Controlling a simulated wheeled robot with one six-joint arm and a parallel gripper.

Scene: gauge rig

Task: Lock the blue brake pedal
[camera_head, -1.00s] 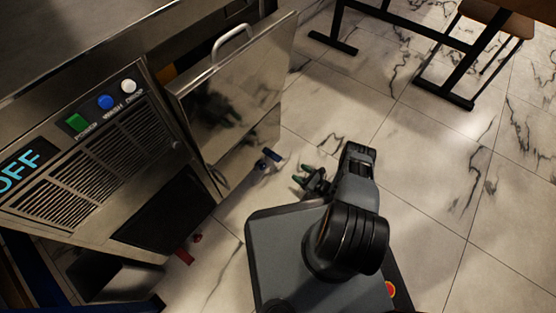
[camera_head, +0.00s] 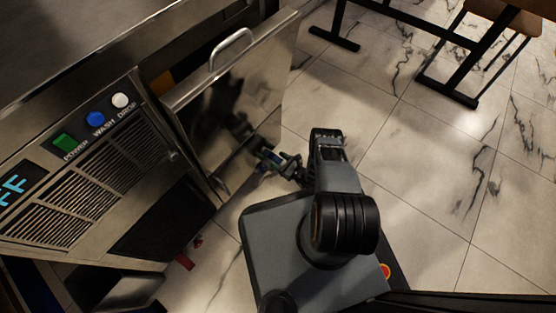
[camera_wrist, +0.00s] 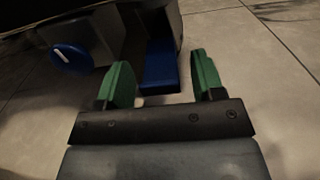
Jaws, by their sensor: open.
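The blue brake pedal (camera_wrist: 160,68) shows in the wrist view as a flat blue bar extending from a dark housing, low over the floor. My gripper (camera_wrist: 164,82) is open, with one green finger on each side of the pedal's near end. I cannot tell whether either finger touches it. In the head view my gripper (camera_head: 272,160) is low beside the open steel door, and it mostly hides the pedal there.
A blue disc (camera_wrist: 71,57) sits left of the pedal in the wrist view. The open steel door (camera_head: 235,95) stands close to my arm. A red pedal (camera_head: 184,262) lies lower left under the machine. Tiled floor (camera_head: 420,190) to the right is clear, with table legs (camera_head: 447,92) beyond.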

